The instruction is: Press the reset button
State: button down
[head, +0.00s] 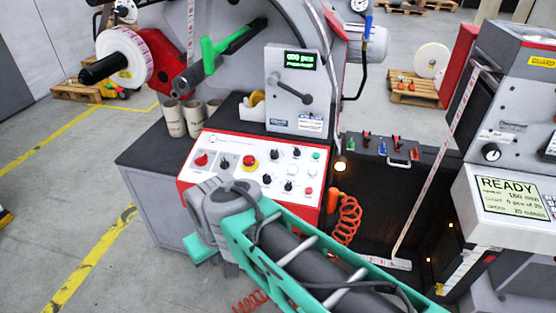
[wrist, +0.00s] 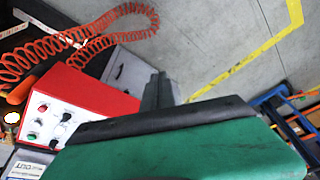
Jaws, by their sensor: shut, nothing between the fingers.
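The control panel (head: 255,170), white with a red frame, faces me in the head view. It carries a green button (head: 316,155), a white button (head: 310,173), a red button (head: 308,190), black knobs and a red emergency stop (head: 249,162) on yellow. The labels are too small to read, so I cannot tell which is the reset button. My gripper (wrist: 160,90) is shut and empty, pointing past the panel toward the floor, apart from the buttons.
A coiled orange hose (head: 347,220) hangs right of the panel and also shows in the wrist view (wrist: 100,25). Cardboard cores (head: 174,117) stand on the cabinet behind it. Floor at left is clear.

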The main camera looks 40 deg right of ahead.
jog(key=w+d+r+m+t+p, duration=0.1)
jog(key=w+d+r+m+p, duration=0.25)
jog(key=w+m, duration=0.2)
jog(key=r+m+t+h+p, duration=0.1)
jog(key=m+t+h+p, duration=0.6)
jog(key=m, duration=1.6)
send_over(293, 169)
jog(key=s+a+p, duration=0.3)
jog(key=p, duration=0.2)
jog(key=y, duration=0.3)
jog(key=shift+w+d+r, duration=0.1)
jog(key=shift+r, duration=0.1)
jog(key=f+b, duration=0.2)
jog(key=w+d+f+b, duration=0.1)
jog(key=f+b, duration=0.2)
jog(key=d+f+b, duration=0.1)
jog(key=f+b, duration=0.1)
jog(key=f, duration=0.1)
jog(key=shift+w+f, duration=0.25)
